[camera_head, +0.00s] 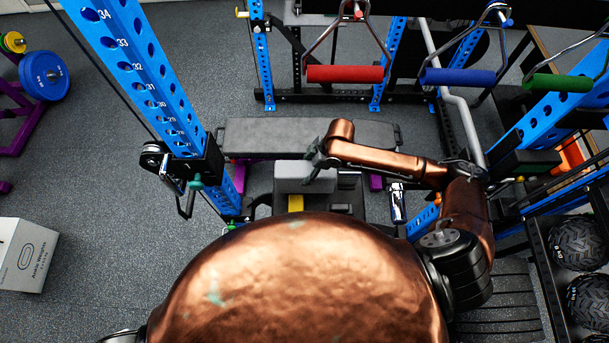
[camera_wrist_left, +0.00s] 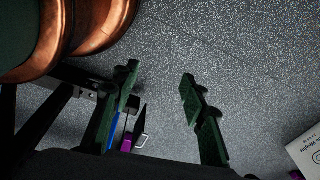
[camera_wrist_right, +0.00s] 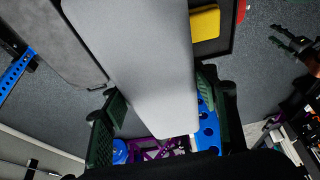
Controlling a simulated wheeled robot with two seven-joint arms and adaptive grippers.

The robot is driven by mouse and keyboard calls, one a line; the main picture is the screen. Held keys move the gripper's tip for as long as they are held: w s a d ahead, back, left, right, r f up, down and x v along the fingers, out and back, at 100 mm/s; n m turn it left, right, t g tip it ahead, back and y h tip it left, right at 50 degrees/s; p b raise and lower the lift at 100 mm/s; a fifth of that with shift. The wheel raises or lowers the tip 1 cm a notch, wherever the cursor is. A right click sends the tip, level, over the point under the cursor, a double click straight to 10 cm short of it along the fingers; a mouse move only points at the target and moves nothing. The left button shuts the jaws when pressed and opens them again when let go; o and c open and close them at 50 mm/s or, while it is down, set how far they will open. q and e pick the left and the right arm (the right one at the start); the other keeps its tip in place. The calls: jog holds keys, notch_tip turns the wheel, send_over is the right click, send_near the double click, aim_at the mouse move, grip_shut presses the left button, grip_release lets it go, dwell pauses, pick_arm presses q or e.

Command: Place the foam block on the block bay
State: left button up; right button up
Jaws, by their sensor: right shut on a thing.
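The foam block is a long pale grey block. In the right wrist view the foam block (camera_wrist_right: 145,65) lies between the fingers of my right gripper (camera_wrist_right: 155,118), which is shut on it. In the head view the foam block (camera_head: 290,178) shows beside my right gripper (camera_head: 314,164), above or at a dark tray-like surface (camera_head: 262,205). I cannot tell whether that surface is the block bay, or whether the block touches it. My left gripper (camera_wrist_left: 162,100) is open and empty over the floor; in the head view it is hidden.
A yellow block (camera_head: 295,203) lies on the dark surface. A grey padded bench (camera_head: 270,133) stands just behind. A blue rack upright (camera_head: 150,75) rises at the left, and red, blue and green handles hang at the back. A white box (camera_head: 25,255) sits on the floor at left.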

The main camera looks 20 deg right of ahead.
jog(key=shift+w+a+f, duration=0.1)
jog(key=shift+w+f, duration=0.2)
jog(key=shift+f, duration=0.05)
jog(key=shift+w+f+b, duration=0.2)
jog(key=shift+w+b, duration=0.2)
jog(key=shift+w+f, duration=0.1)
jog(key=shift+f, duration=0.05)
notch_tip(320, 180, down, 3)
jog(key=b, duration=0.4)
jog(key=shift+w+f+b, duration=0.15)
jog(key=shift+b, duration=0.25)
jog(key=shift+f, duration=0.2)
jog(key=shift+r, duration=0.2)
jog(key=shift+f, duration=0.2)
jog(key=o, duration=1.3)
pick_arm(q)
notch_tip(320, 180, down, 7)
jog(key=s, duration=0.2)
pick_arm(e)
jog(key=o, duration=0.3)
